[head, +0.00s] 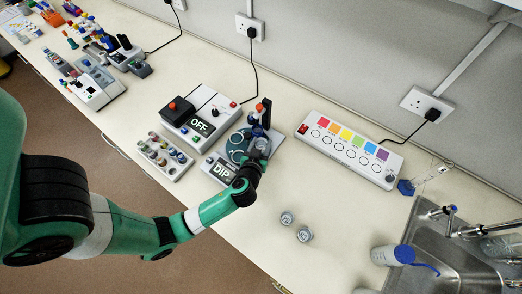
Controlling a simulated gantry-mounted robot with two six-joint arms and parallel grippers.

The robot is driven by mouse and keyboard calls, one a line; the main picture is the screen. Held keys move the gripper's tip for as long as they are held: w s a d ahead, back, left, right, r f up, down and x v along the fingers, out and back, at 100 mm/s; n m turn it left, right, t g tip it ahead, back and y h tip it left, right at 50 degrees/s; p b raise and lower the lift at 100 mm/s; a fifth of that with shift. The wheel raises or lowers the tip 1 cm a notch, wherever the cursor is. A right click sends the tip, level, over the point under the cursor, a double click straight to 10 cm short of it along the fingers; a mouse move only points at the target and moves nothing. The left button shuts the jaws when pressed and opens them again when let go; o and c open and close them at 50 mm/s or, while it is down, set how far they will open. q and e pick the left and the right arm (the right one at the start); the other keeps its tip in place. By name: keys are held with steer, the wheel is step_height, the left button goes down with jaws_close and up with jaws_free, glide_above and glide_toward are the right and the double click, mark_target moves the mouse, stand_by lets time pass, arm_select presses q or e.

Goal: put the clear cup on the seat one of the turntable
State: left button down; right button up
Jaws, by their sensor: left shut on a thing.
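My left gripper (254,160) is at the right side of the turntable unit with the "DIP" display, reaching in from the lower left. It is shut on a small clear cup (262,146), which is partly hidden by the gripper. The turntable (236,146) is a dark blue-grey round plate with round seats, and the cup is over or at its right edge. I cannot tell whether the cup touches a seat, and the seat numbers are too small to read. My right gripper is not in view.
A dark post with an orange top (265,112) rises behind the turntable. A box with an "OFF" display (200,127) and a vial tray (163,157) stand to the left. A colour-strip panel (349,150) is to the right. Two small cups (287,217) (304,234) stand in front.

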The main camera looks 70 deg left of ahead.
mark_target(261, 148)
arm_select(q)
step_height(261, 148, down, 3)
steer(key=shift+f+b, duration=0.15)
steer(key=shift+b, duration=0.2)
steer(key=shift+f+b, duration=0.25)
steer(key=shift+b, duration=0.05)
steer(key=shift+c, duration=1.5)
jaws_free()
steer(key=shift+r, duration=0.1)
